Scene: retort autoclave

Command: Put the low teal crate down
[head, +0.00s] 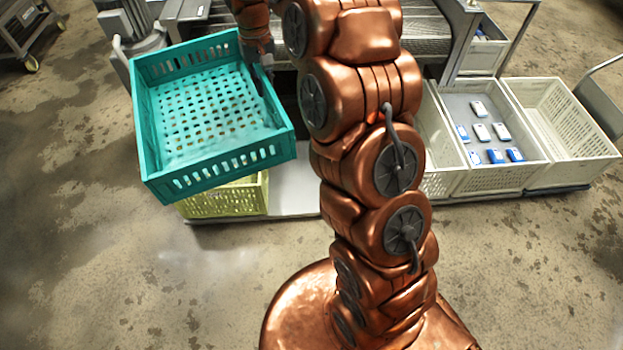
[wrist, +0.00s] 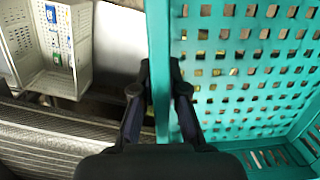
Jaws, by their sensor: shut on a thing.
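The low teal crate (head: 200,115) is empty, with a slotted rim and a perforated floor. In the head view it hangs at the left, tilted, above a yellow-green crate (head: 230,198) that it partly hides. My gripper (head: 262,88) is shut on the teal crate's right wall. In the wrist view the two fingers (wrist: 160,92) straddle the wall of the teal crate (wrist: 240,80), which fills the right side. The yellow-green crate rests low, at the left end of a pale platform (head: 292,190).
Cream crates stand at the right; one (head: 455,110) holds several blue-and-white packs, another (head: 560,115) looks empty. A grey slatted conveyor (head: 425,35) runs behind my arm. A motor unit (head: 135,30) stands close behind the teal crate. Bare floor (head: 80,260) lies at front left.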

